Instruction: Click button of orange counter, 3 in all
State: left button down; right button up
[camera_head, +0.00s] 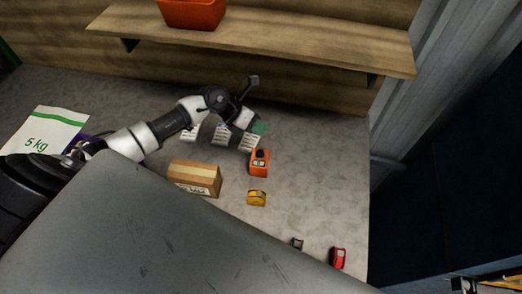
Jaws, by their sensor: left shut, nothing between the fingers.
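The orange counter (260,168) stands on the grey floor-like surface right of the middle. It has a dark button (260,154) on its upper part and a small pale display. My left arm reaches in from the left. My left gripper (256,140) is shut and empty, just beyond the counter's button end. Whether the fingertips touch the button is too small to tell. The number on the display cannot be read. My right gripper is not in view.
A cardboard box (194,178) and a yellow object (257,198) lie near the counter. White tags (220,135) are behind. A 5 kg sack (45,131) lies left. A red item (338,257) and a small dark item (297,244) lie front right. A shelf (320,46) holds an orange bin (192,13).

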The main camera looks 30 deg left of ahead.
aim_at(259, 152)
pick_arm(q)
notch_tip(259, 152, down, 9)
jog(key=b, duration=0.7)
jog(key=shift+w, duration=0.15)
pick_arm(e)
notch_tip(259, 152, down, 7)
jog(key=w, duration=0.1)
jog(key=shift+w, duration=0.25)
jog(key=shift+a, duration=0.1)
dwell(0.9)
pick_arm(q)
jog(key=shift+f+b, duration=0.35)
jog(key=shift+f, duration=0.05)
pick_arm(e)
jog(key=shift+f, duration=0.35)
pick_arm(q)
jog(key=shift+f+b, duration=0.5)
jog(key=shift+f, duration=0.05)
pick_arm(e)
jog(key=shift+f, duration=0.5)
pick_arm(q)
jog(key=shift+r, duration=0.15)
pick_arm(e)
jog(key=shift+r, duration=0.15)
pick_arm(q)
jog(key=shift+r+p, duration=0.8)
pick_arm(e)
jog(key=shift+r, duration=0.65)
